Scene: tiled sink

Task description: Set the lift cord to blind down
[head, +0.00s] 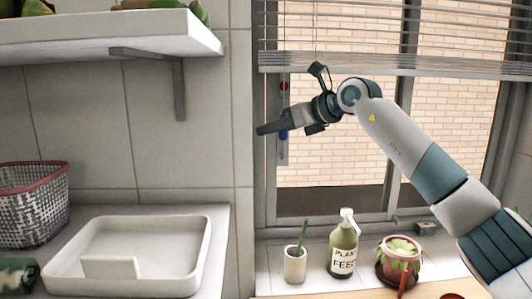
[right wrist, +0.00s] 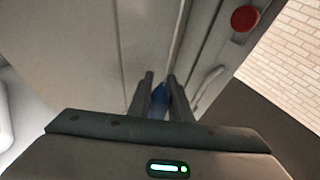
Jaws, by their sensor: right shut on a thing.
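The blind (head: 390,62) hangs across the top of the window, its bottom rail high above the sill. A thin cord hangs in front of the blind. A red knob (head: 284,87) is on the left window frame; it also shows in the right wrist view (right wrist: 245,19). A small blue piece (head: 283,135) shows below it, partly hidden by my right gripper (head: 264,129). In the right wrist view the blue piece (right wrist: 159,96) lies between the two fingers, and the gripper is shut on it. Whether the blue piece joins the cord is hidden. My left gripper is not in view.
On the sill stand a cup with a green stick (head: 295,263), a green pump bottle (head: 343,246) and a potted plant (head: 399,255). A white sink (head: 62,274), a basket (head: 35,203) and a shelf (head: 110,35) are at left. The space below my gripper is free.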

